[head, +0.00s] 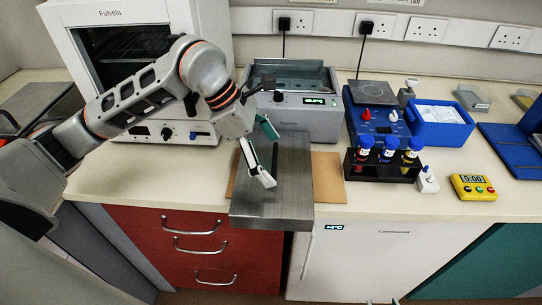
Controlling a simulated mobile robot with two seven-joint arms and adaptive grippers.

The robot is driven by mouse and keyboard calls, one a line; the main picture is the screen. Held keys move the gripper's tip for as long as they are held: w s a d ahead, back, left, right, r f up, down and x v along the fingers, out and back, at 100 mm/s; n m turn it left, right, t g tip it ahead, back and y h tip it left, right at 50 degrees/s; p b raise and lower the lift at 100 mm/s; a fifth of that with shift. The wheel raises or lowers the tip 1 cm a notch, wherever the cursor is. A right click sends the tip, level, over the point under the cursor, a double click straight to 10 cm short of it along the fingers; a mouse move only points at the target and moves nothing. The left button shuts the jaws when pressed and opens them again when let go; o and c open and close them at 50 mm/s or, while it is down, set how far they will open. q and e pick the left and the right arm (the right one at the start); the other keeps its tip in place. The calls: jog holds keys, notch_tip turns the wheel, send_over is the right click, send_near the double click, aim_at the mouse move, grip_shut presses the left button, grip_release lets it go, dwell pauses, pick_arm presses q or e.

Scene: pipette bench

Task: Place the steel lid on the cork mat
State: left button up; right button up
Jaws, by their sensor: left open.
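The steel lid (293,185) is a flat grey rectangular plate with a dark bar handle (275,160) on top. It lies over the middle of the brown cork mat (329,180), whose sides show to its left and right. The lid's near end reaches past the bench's front edge. I cannot tell whether it rests fully on the mat. My left gripper (268,156) is open above the lid, its fingers apart near the handle.
An uncovered water bath (310,117) stands behind the lid. A white oven (170,129) is at the left. A black rack (378,173) with several capped vials, a blue box (441,128) and a yellow timer (473,187) are to the right. Bare bench lies in front of the rack.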

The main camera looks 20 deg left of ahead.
pick_arm(q)
jog(key=v, duration=1.1)
jog(key=shift+r+b, duration=0.35)
jog(key=shift+b, duration=0.05)
jog(key=shift+s+a, duration=0.1)
jog(key=shift+a, duration=0.05)
